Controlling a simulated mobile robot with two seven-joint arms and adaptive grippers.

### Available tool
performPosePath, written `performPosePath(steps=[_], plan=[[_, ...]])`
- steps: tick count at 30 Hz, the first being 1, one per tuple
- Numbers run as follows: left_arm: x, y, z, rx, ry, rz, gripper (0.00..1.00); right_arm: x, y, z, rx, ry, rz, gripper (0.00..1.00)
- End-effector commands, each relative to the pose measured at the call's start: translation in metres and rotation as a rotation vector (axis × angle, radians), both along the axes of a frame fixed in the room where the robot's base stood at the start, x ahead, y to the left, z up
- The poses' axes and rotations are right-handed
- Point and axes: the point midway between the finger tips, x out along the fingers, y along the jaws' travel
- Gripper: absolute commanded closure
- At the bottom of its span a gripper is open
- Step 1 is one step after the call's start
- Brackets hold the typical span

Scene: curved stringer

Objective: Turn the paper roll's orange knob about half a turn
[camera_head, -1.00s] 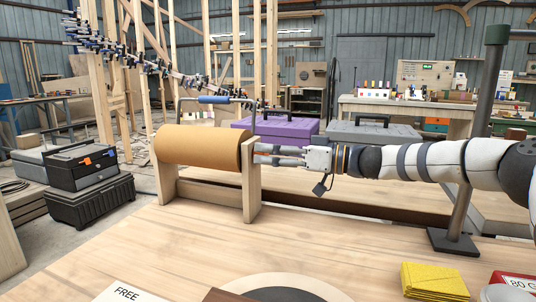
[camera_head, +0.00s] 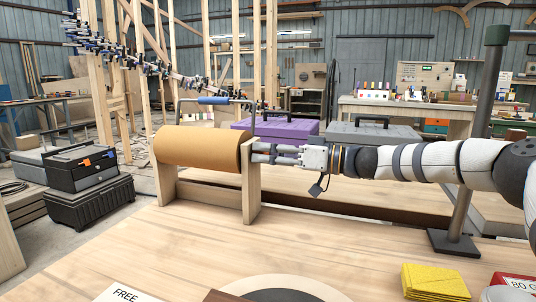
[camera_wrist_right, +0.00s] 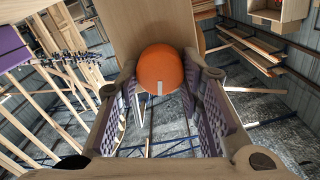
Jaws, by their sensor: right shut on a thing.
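The brown paper roll (camera_head: 198,146) lies level in a wooden stand (camera_head: 251,195) on the workbench. In the right wrist view, the orange knob (camera_wrist_right: 160,66) sits at the end of the roll's axis, with a small white mark at its lower edge. My right gripper (camera_head: 256,153) reaches in from the right, against the stand's right upright. It is shut on the knob, with one finger on each side in the wrist view (camera_wrist_right: 161,84). In the head view the fingers hide the knob. My left gripper is not in view.
A bar with a blue handle (camera_head: 213,100) rises above the roll. A purple case (camera_head: 276,130) and a grey case (camera_head: 370,134) stand behind. A dark post (camera_head: 480,130) stands at right. Yellow sheets (camera_head: 435,281) lie at the front right. The bench's middle is clear.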

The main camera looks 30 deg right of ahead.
Motion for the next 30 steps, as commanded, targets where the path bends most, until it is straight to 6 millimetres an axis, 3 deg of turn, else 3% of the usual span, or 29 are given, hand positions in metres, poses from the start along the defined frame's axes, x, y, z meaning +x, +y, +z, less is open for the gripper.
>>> performPosePath(steps=[30], plan=[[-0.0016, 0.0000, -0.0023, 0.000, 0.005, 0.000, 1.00, 0.0017, -0.0024, -0.0011, 0.692, 0.614, 0.000, 0.94]])
